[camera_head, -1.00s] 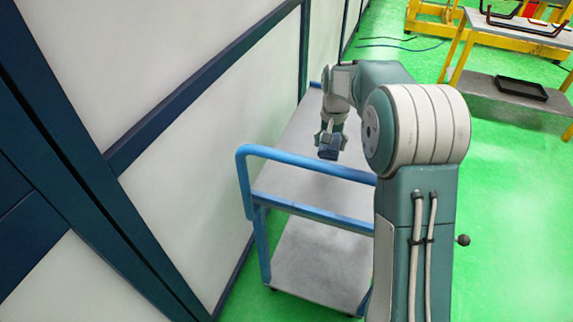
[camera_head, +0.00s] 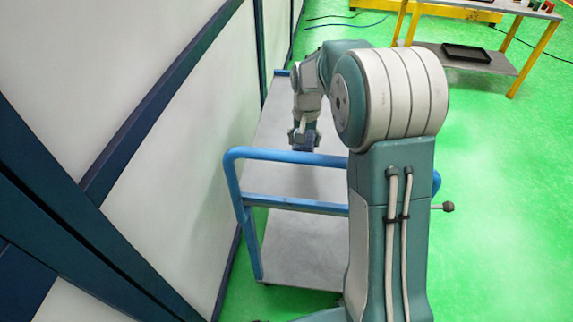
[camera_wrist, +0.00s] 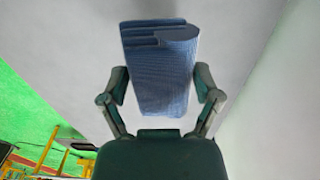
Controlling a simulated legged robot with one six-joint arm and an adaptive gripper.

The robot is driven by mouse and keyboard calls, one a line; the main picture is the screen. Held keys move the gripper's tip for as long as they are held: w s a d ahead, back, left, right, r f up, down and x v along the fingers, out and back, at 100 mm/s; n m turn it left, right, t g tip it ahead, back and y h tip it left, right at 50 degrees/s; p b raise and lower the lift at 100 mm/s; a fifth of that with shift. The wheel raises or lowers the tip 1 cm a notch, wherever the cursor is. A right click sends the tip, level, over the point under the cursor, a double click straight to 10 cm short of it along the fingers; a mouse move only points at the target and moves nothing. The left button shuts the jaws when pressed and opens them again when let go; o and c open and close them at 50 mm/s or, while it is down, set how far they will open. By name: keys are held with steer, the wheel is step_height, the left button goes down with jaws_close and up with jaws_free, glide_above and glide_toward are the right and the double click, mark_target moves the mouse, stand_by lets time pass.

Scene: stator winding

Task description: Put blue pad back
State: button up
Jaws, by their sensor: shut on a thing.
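The blue pad (camera_wrist: 160,75) is a ribbed, folded blue block, seen large in the middle of the wrist view. My gripper (camera_wrist: 162,88) has one finger on each side of it and is shut on it. In the head view my gripper (camera_head: 304,139) hangs over the far side of the cart's near rail. The pad shows there as a small dark blue patch (camera_head: 303,146) under the gripper, partly hidden by the fingers. I cannot tell from these views whether the pad touches the cart's top.
A cart (camera_head: 270,183) with a grey top, a lower shelf (camera_head: 302,248) and a blue rail (camera_head: 285,156) stands beside a white wall (camera_head: 165,150) with dark blue frames. A yellow-legged table (camera_head: 480,68) with a black tray (camera_head: 466,52) stands at the back right. Green floor is clear at right.

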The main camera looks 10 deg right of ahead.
glide_above(288, 170)
steer(key=f, duration=0.5)
steer(key=shift+s+d+f, duration=0.1)
steer(key=shift+d, duration=0.25)
steer(key=f, duration=0.2)
steer(key=a+f, duration=0.1)
steer(key=f, duration=0.1)
steer(key=shift+r, duration=0.1)
steer(key=o, duration=1)
steer(key=shift+d, duration=0.1)
